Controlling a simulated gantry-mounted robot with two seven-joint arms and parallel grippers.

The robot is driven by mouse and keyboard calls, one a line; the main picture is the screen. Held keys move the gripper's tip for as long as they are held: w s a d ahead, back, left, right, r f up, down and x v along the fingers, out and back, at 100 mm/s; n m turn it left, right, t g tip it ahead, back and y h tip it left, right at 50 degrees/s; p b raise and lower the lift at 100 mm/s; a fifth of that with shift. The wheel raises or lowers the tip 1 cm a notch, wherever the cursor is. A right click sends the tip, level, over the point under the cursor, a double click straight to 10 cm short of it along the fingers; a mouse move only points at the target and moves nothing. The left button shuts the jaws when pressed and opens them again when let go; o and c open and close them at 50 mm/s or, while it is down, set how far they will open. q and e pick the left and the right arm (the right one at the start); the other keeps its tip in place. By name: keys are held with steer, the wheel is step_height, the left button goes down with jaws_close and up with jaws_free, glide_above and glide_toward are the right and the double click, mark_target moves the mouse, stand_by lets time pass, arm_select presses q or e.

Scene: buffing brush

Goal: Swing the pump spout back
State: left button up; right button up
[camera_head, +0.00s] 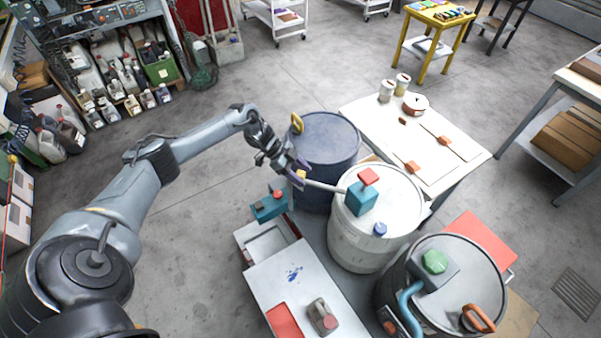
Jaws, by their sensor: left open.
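A teal pump block (359,200) with a red top (369,176) stands on the lid of the white drum (352,236). Its pale spout (325,186) points left, past the drum's rim, and has a yellow end piece (300,175). My left gripper (299,171) is open at this spout end, with its fingers close to the yellow piece. I cannot tell whether they touch it. My right gripper is not in view.
A dark blue drum (325,135) stands behind the spout. A grey drum (462,272) with a green knob and orange handle stands front right. A white table (455,160) is behind; a low white bench (275,275) is in front. Open floor lies left.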

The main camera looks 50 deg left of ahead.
arm_select(q)
steer(key=shift+r, duration=0.1)
steer(key=b+v, duration=0.1)
steer(key=v, duration=0.9)
steer(key=shift+a+r, duration=0.2)
steer(key=shift+r, duration=0.05)
steer(key=shift+s, duration=0.15)
